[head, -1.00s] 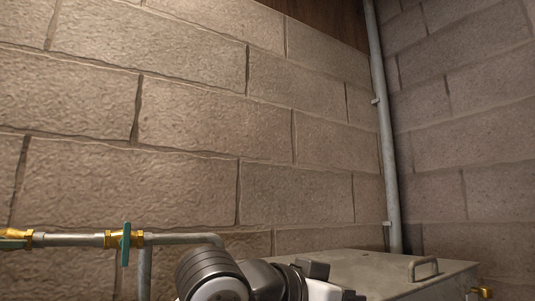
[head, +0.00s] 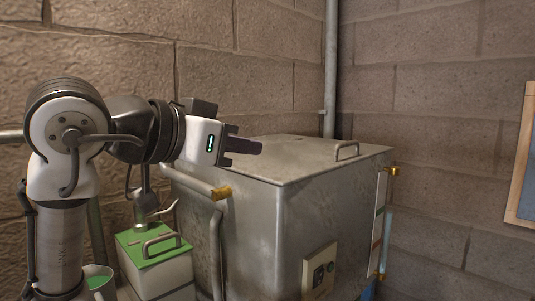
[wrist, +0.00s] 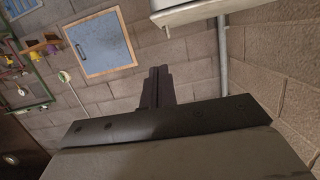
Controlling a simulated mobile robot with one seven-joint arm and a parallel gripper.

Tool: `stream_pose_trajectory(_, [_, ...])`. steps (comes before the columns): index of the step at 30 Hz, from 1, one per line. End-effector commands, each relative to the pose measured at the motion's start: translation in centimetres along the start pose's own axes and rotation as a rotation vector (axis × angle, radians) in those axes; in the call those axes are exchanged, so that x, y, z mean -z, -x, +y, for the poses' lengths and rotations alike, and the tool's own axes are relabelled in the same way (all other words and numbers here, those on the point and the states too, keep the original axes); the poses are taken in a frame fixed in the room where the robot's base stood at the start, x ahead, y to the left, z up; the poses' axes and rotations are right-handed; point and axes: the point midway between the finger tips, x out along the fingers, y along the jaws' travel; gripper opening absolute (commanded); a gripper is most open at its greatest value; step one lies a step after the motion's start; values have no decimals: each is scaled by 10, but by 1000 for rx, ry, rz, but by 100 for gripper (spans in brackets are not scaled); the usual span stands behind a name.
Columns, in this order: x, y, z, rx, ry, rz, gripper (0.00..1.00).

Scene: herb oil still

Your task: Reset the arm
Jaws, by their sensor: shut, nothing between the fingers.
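My gripper (head: 246,147) is in the head view, left of centre, at the end of my bent arm. It points right, in front of the metal tank's (head: 278,222) top left part as seen from the head camera. Its dark fingers are together with nothing between them. In the wrist view the shut fingers (wrist: 156,84) point up the picture toward a block wall. A corner of what looks like the tank (wrist: 190,10) shows at the top of that view.
A green-topped box (head: 150,243) with a handle stands left of the tank, beside a green container (head: 97,275). A vertical pipe (head: 330,70) runs up the wall corner. A framed blue panel (head: 527,160) hangs at the right; it also shows in the wrist view (wrist: 100,44).

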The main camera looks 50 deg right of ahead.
Motion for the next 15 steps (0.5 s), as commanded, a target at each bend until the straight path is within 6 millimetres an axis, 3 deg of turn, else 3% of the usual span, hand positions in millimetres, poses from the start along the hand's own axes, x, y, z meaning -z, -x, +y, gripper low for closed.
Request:
stream_pose_trajectory(6, [1,24,0,2,-1,1,0])
stream_pose_trajectory(15, [1,28,0,0,-1,1,0])
